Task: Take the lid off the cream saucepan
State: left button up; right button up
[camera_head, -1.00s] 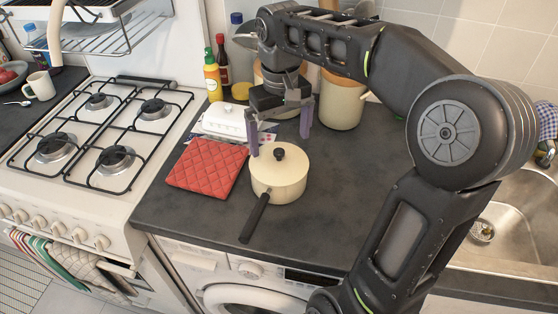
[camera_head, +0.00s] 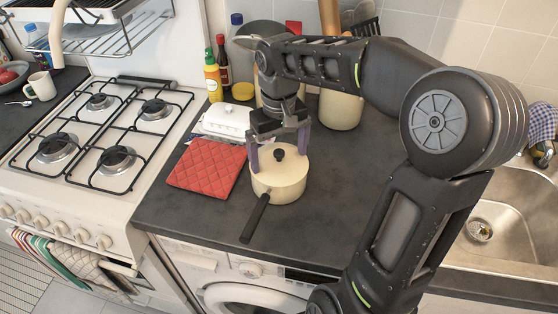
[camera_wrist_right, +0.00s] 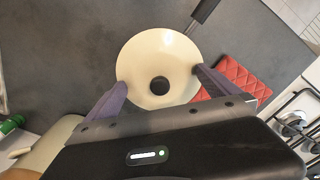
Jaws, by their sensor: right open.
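The cream saucepan (camera_head: 279,188) stands upright on the dark counter, its black handle (camera_head: 255,218) pointing toward the front. Its cream lid (camera_head: 290,163) is on it, with a round black knob (camera_head: 279,154) at the centre. In the right wrist view the lid (camera_wrist_right: 146,58) is seen from above, with the knob (camera_wrist_right: 159,86) between the fingers. My right gripper (camera_head: 279,156) is open above the back part of the lid, its two purple fingers on either side of the knob and apart from it. Whether the fingertips touch the lid is unclear. My left gripper is not in view.
A red quilted mat (camera_head: 207,166) lies left of the saucepan. The gas stove (camera_head: 100,140) is at left, the sink (camera_head: 500,228) at right.

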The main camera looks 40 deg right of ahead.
jog(key=c, duration=1)
jog(key=shift+s+f, duration=0.15)
jog(key=c, duration=0.5)
jog(key=shift+c, duration=0.2)
